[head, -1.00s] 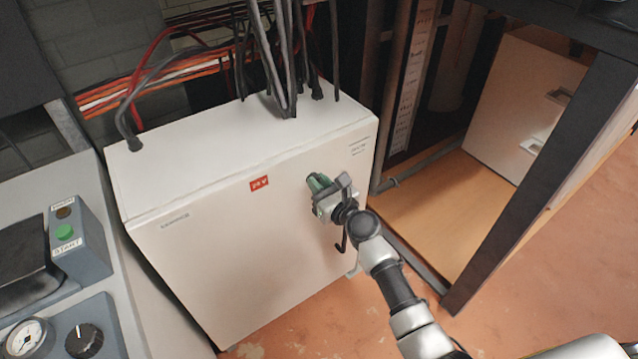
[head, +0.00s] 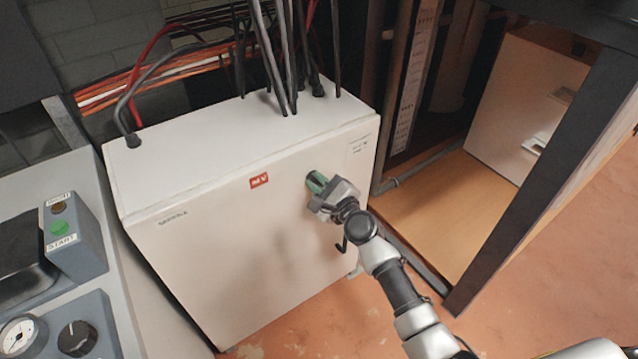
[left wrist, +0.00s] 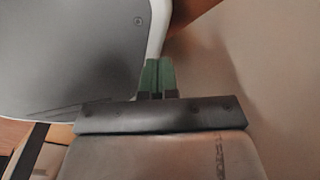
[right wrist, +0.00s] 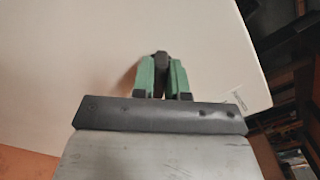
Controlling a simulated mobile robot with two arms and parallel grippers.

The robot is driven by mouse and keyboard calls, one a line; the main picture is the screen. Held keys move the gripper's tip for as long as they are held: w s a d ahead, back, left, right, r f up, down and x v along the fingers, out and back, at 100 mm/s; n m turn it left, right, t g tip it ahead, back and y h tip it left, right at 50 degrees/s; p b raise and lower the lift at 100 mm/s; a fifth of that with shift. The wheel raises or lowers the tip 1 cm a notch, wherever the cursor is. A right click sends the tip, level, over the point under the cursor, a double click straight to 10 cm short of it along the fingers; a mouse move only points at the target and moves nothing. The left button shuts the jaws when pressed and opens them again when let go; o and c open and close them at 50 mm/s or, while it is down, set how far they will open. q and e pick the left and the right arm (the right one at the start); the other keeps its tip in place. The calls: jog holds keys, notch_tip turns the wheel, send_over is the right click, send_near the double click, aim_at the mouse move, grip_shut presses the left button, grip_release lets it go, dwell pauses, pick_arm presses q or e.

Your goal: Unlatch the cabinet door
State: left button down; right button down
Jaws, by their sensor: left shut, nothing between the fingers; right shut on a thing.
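The cabinet is a white box with a red label (head: 259,181); its front door (head: 225,250) looks closed. My right gripper (head: 316,182) is at the upper right of that door. In the right wrist view its green fingers (right wrist: 161,78) are shut on a small dark latch handle (right wrist: 160,61) against the white door. In the head view the gripper mostly hides the latch. My left gripper (left wrist: 157,76) shows only in the left wrist view. Its green fingers are together with nothing between them.
Black and red cables enter the cabinet top (head: 235,140). A grey control panel with a green START button (head: 58,228) stands at left. A dark frame post (head: 540,185) and a wooden-floored bay (head: 430,215) are at right. Open reddish floor (head: 300,325) lies in front.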

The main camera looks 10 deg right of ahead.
jog(key=n, duration=0.4)
jog(key=shift+f+n+b, duration=0.15)
jog(key=shift+n+b, duration=0.15)
jog(key=shift+n, duration=0.1)
pick_arm(q)
jog(key=shift+w+d+r, duration=0.1)
jog(key=shift+w+r, duration=0.05)
jog(key=shift+w, duration=0.4)
jog(key=shift+w+d+r, duration=0.15)
jog(key=shift+w+r, duration=0.05)
jog(key=shift+w, duration=0.4)
jog(key=shift+w+d+r, duration=0.1)
jog(key=shift+w+r, duration=0.05)
jog(key=shift+w, duration=0.4)
pick_arm(e)
jog(key=shift+f+n, duration=0.1)
jog(key=shift+n, duration=2.3)
pick_arm(q)
jog(key=shift+s+f, duration=0.1)
jog(key=shift+s, duration=0.25)
pick_arm(e)
jog(key=c, duration=1.1)
grip_release()
jog(key=shift+c, duration=0.2)
pick_arm(q)
jog(key=shift+a, duration=0.1)
jog(key=shift+w, duration=0.15)
pick_arm(e)
jog(key=shift+s, duration=0.15)
